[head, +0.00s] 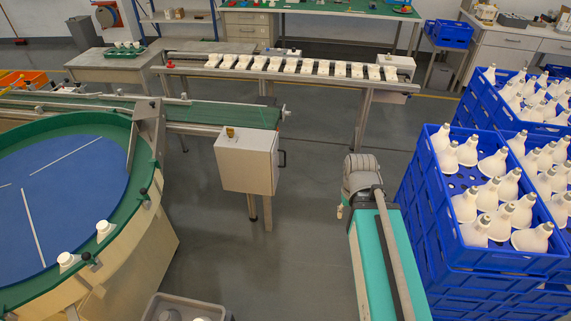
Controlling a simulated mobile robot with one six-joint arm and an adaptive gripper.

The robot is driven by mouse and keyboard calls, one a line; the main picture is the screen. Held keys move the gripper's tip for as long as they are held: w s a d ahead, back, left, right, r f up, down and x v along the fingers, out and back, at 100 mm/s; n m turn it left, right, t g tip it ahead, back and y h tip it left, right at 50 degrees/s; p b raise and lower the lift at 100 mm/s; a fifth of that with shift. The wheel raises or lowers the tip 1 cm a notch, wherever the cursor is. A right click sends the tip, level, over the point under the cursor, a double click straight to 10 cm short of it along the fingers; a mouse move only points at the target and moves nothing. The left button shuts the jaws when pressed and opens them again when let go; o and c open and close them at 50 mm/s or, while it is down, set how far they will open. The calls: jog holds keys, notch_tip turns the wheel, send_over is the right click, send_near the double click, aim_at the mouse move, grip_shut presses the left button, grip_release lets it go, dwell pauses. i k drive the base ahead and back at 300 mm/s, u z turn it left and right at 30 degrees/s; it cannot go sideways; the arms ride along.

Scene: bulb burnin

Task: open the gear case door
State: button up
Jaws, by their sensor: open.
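A small yellow piece (230,132) sits on top. I cannot make out the hinge side or a latch. I cannot make out my gripper in the head view, and nothing is seen touching the box.
A blue round table (70,205) with a green rim stands left. A teal-topped unit (385,265) with a grey rounded part (362,175) is right of the box. Blue crates (435,215) of white bulbs stand at far right. Grey floor (315,175) is clear between.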

aim_at(275, 151)
jog(key=k, duration=0.15)
jog(key=u, duration=0.35)
jog(key=i, duration=1)
